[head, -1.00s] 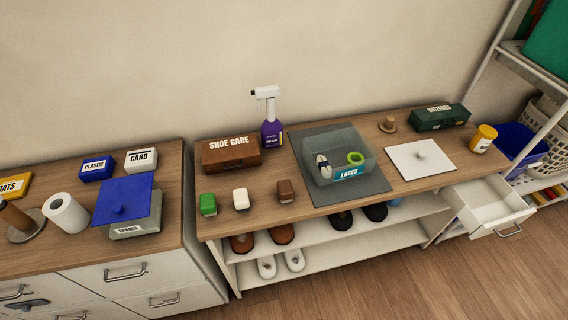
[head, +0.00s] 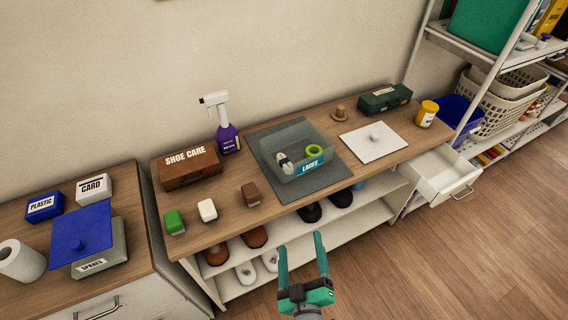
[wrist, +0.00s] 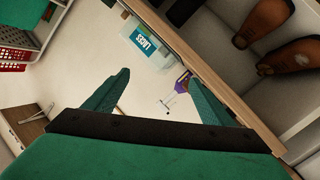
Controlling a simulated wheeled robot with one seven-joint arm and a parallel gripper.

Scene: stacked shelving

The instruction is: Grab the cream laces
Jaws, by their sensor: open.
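The cream laces (head: 285,162), a pale bundle with a dark band, lie at the left inside a clear bin (head: 318,170) labelled LACES. A green ring-shaped bundle (head: 314,149) lies in the same bin, to the right. The bin stands on a grey mat on the bench. My gripper (head: 302,244) is open and empty, in front of the bench and nearer to me than the bin. In the wrist view its two teal fingers (wrist: 158,96) stand apart with nothing between them, and the bin (wrist: 147,42) shows beyond; the laces cannot be made out there.
A purple spray bottle (head: 225,130) and a brown SHOE CARE box (head: 187,167) stand left. Green, white and brown blocks line the front edge. Shoes fill the shelves below. A white drawer (head: 442,176) is open at right.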

